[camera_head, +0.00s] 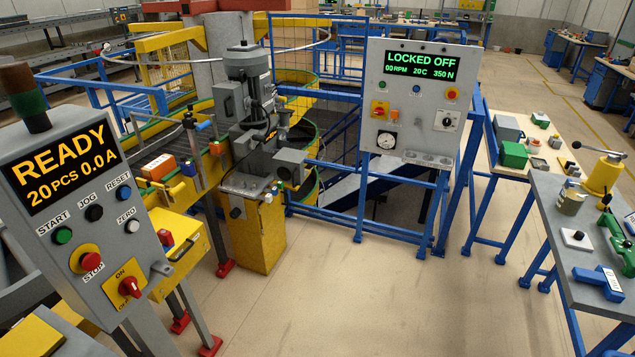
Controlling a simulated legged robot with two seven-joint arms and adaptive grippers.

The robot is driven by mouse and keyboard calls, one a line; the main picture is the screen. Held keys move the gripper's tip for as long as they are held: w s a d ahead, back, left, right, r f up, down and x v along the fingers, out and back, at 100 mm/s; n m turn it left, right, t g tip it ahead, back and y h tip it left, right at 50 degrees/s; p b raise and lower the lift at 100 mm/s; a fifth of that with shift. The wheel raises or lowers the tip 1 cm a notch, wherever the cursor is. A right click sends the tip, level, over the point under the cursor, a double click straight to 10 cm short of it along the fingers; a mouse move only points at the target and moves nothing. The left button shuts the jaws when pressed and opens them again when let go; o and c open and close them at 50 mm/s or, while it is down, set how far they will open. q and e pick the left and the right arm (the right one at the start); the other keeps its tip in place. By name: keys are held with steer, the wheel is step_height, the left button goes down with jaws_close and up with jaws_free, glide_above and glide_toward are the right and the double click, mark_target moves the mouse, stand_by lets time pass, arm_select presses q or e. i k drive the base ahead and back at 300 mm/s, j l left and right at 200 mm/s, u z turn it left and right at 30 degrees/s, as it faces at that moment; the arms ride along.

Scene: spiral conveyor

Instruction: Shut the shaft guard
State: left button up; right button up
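The grey drive unit (247,70) stands upright on a yellow pedestal (262,238) left of centre. Below its motor are a dark shaft area and several grey housings. A grey box-shaped part (291,158) juts out at the lower right of the drive; it may be the shaft guard, but I cannot tell for sure. Whether the guard is open or shut is too small to tell. Neither of my grippers is in view.
A panel reading LOCKED OFF (418,66) stands on blue railings right of the drive. A panel reading READY (70,185) fills the left front. A grey bench (556,235) with tools is at the right. The floor (380,290) in the middle front is clear.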

mark_target(288, 164)
steer(key=i+l+u, duration=0.2)
steer(key=i+u, duration=0.2)
steer(key=i, duration=0.15)
steer(key=i+l+u, duration=0.1)
steer(key=i+u, duration=0.15)
steer(key=u, duration=0.2)
steer(key=i+l+u, duration=0.25)
steer(key=u, duration=0.2)
